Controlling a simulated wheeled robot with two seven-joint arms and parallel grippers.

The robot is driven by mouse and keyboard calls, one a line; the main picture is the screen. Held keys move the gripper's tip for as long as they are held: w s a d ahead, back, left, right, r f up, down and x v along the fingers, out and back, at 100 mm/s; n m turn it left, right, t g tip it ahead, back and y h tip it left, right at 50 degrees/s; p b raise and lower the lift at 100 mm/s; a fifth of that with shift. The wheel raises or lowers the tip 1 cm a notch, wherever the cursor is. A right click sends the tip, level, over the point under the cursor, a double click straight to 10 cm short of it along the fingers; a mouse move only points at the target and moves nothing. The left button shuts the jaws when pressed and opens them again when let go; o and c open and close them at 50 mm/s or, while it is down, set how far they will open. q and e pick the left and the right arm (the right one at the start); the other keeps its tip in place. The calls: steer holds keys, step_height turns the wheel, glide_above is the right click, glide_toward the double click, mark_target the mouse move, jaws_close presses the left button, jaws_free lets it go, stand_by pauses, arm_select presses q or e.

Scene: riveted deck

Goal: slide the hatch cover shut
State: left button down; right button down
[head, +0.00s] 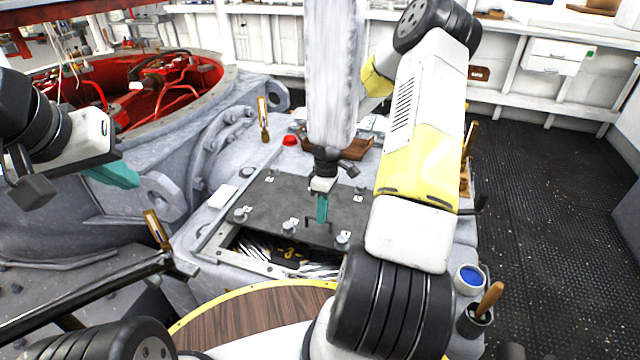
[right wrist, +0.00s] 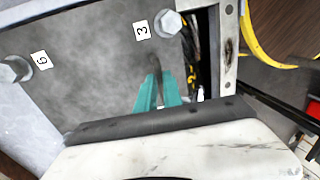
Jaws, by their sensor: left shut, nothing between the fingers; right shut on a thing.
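The hatch cover (head: 275,207) is a dark grey plate with bolts and small number tags. It lies over most of the opening, and a gap (head: 285,254) shows along its near side with silvery and dark parts inside. The cover fills much of the right wrist view (right wrist: 85,80). My right gripper (head: 322,210) has teal fingers shut on the cover's thin dark handle (head: 318,221); in the right wrist view the fingertips (right wrist: 157,85) meet at the handle. My left gripper (head: 125,178) is shut and empty at the far left, well away from the cover.
A white block (head: 222,196) lies left of the cover, and a red button (head: 290,140) is behind it. A blue-topped cup (head: 470,278) and a wooden-handled tool in a holder (head: 487,300) stand at the right. A round wooden top (head: 250,325) is in front.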

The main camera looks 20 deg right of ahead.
steer(key=shift+s+a, duration=0.15)
steer(key=shift+s, duration=0.05)
steer(key=c, duration=1.5)
jaws_free()
steer(key=shift+w+d+r, duration=0.15)
steer(key=shift+w+r, duration=0.05)
steer(key=shift+r, duration=1.1)
steer(key=shift+w+d+r, duration=0.2)
steer(key=shift+w+r, duration=0.05)
steer(key=shift+r, duration=1)
steer(key=shift+w+d+r, duration=0.15)
steer(key=shift+w+r, duration=0.05)
steer(key=shift+r, duration=1.1)
